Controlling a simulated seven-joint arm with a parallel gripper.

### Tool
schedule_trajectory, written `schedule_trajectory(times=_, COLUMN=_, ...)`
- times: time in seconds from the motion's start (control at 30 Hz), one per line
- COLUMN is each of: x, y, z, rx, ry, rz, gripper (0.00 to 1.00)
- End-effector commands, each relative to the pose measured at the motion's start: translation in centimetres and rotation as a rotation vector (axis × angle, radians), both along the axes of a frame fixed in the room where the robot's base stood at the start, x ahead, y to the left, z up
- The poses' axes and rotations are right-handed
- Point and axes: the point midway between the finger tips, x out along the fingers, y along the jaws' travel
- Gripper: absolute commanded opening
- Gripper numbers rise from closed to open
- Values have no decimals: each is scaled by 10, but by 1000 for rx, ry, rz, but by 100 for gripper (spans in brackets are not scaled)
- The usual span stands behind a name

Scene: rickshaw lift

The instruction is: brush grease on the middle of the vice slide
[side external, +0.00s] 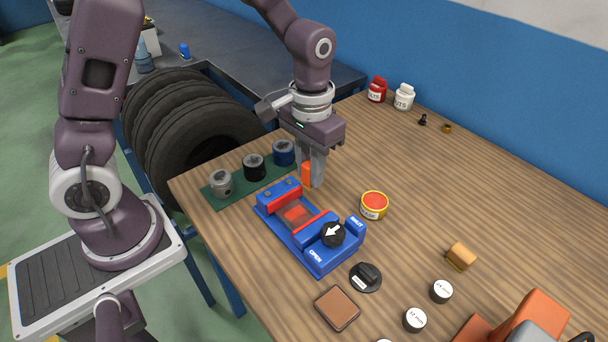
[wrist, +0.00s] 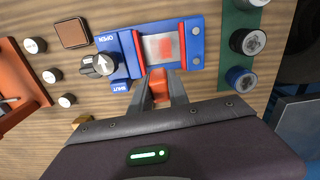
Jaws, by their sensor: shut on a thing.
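The blue vice (side external: 335,259) has red jaw faces and a dark knob with a white arrow; it also shows in the wrist view (wrist: 190,27). Between its jaws is the grey slide (wrist: 150,49), with a red-orange patch on its middle. My gripper (side external: 313,182) is shut on an orange block-like handle (side external: 306,173), which looks like the brush; the wrist view shows it (wrist: 158,84) between the fingers. It is beside the vice's far edge, near the slide. Its bristles are not clear. A round yellow-and-red tin (side external: 374,205) stands right of the vice.
A green mat (side external: 216,199) with several cans lies left of the vice. A dark knob piece (side external: 366,277), a brown pad (side external: 337,308) and white-topped round pieces (side external: 415,320) lie in front. Red and white bottles (side external: 404,97) stand at the back. The table's right middle is clear.

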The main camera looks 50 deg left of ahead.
Motion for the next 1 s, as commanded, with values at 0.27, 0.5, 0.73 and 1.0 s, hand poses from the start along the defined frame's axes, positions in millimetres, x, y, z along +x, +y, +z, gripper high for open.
schedule_trajectory(times=0.27, x=0, y=-1, z=-8, rx=1, ry=2, rz=2, gripper=0)
schedule_trajectory(times=0.5, x=-1, y=-1, z=-29, rx=1, ry=2, rz=2, gripper=0)
schedule_trajectory(times=0.73, x=-1, y=-1, z=-49, rx=1, ry=3, rz=2, gripper=0)
schedule_trajectory(times=1.0, x=-1, y=-1, z=-77, rx=1, ry=4, rz=2, gripper=0)
